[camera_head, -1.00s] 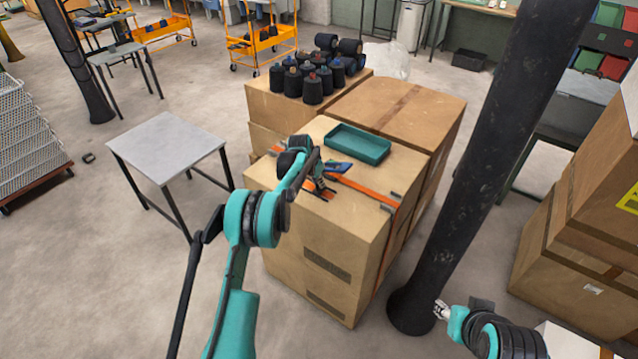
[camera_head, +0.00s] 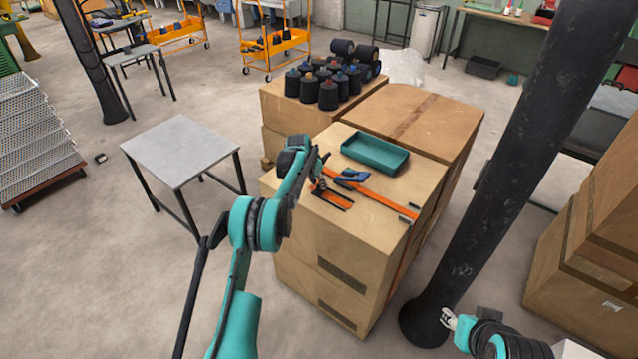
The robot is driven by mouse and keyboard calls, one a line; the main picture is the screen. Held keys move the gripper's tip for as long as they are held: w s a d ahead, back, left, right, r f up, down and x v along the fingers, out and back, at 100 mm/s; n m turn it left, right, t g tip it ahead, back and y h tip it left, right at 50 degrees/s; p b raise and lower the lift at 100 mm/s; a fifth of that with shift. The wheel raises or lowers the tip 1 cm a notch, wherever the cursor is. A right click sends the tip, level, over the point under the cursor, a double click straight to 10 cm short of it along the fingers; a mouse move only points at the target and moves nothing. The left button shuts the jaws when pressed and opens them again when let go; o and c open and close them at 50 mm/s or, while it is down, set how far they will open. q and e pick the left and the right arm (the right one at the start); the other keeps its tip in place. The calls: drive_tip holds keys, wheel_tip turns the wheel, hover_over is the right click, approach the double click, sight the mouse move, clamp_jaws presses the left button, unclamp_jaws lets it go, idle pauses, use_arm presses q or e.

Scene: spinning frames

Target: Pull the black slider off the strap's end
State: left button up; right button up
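An orange strap (camera_head: 380,195) lies across the top of the near cardboard box (camera_head: 347,226). Small black pieces (camera_head: 408,214) sit at its right end near the box edge; I cannot tell for sure which is the slider. My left gripper (camera_head: 318,181) is low over the left part of the box top, beside an orange-and-black item (camera_head: 334,198) and a blue tool (camera_head: 352,176). Its fingers are too small and dark to tell whether they are open or shut. My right gripper (camera_head: 447,318) is at lower right, by the foot of the black pillar, away from the box.
A teal tray (camera_head: 375,140) stands at the back of the box top. Several dark thread cones (camera_head: 327,94) stand on a box behind. A black pillar (camera_head: 480,190) rises right of the boxes. A grey table (camera_head: 180,150) stands left, with open floor around.

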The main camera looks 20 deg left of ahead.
use_arm(q)
drive_tip(key=shift+d, duration=0.1)
drive_tip(key=v, duration=1.2)
